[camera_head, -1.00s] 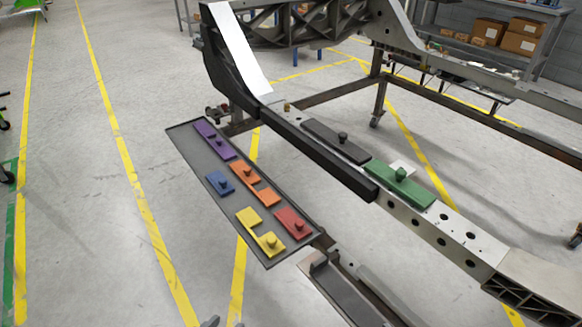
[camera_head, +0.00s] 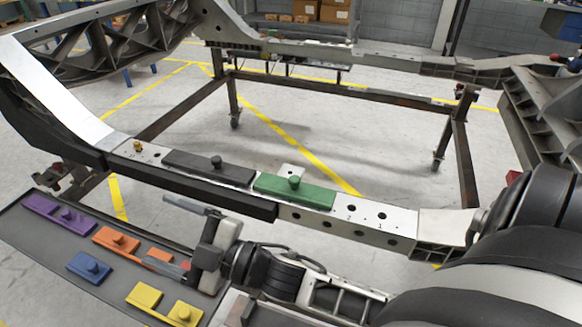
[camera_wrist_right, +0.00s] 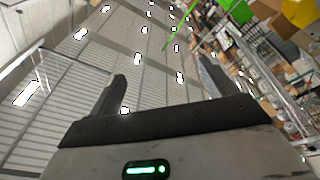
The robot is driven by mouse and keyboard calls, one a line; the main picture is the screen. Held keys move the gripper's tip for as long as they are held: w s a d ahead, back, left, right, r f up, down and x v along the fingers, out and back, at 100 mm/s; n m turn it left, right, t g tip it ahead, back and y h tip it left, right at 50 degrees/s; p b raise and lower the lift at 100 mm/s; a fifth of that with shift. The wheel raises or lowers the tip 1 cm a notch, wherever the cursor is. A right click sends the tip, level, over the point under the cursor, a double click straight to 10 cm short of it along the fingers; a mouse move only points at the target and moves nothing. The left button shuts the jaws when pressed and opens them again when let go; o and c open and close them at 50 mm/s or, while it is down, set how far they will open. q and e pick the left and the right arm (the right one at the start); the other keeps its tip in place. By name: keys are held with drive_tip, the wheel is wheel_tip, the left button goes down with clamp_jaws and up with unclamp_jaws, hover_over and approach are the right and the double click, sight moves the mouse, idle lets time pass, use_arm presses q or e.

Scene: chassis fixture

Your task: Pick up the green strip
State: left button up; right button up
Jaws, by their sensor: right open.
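The green strip (camera_head: 296,190) lies on the pale chassis rail (camera_head: 400,222). It is flat, with a round knob on top. My right gripper (camera_head: 178,236) is open and empty, to the left of and nearer than the green strip, over the tray's right part. Its two fingers point left, and it is apart from the strip. In the right wrist view my right gripper (camera_wrist_right: 168,88) shows its two fingers spread with nothing between them. That view faces the ceiling and shelves, so no strip shows there. My left gripper is not in view.
A dark strip (camera_head: 210,167) lies on the rail left of the green one. The dark tray (camera_head: 45,262) holds purple (camera_head: 60,213), blue (camera_head: 88,266), orange (camera_head: 116,240) and yellow (camera_head: 165,303) pieces. A black bar (camera_head: 190,188) runs along the rail's near side.

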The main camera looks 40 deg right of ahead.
drive_tip(key=a+r+n+g+y, duration=0.45)
drive_tip(key=n+g+y, duration=0.3)
drive_tip(key=n, duration=0.75)
drive_tip(key=r+n+g+h+b, duration=0.1)
drive_tip(key=n+g+h+b, duration=0.4)
drive_tip(key=n+g+h, duration=0.9)
hover_over(294, 178)
drive_tip(key=n+t+h, duration=0.2)
drive_tip(key=t+h, duration=0.2)
drive_tip(key=h, duration=0.1)
wheel_tip(294, 178, down, 9)
drive_tip(key=shift+a+r+b, duration=0.1)
drive_tip(key=shift+b, duration=0.2)
drive_tip(key=shift+f, duration=3.05)
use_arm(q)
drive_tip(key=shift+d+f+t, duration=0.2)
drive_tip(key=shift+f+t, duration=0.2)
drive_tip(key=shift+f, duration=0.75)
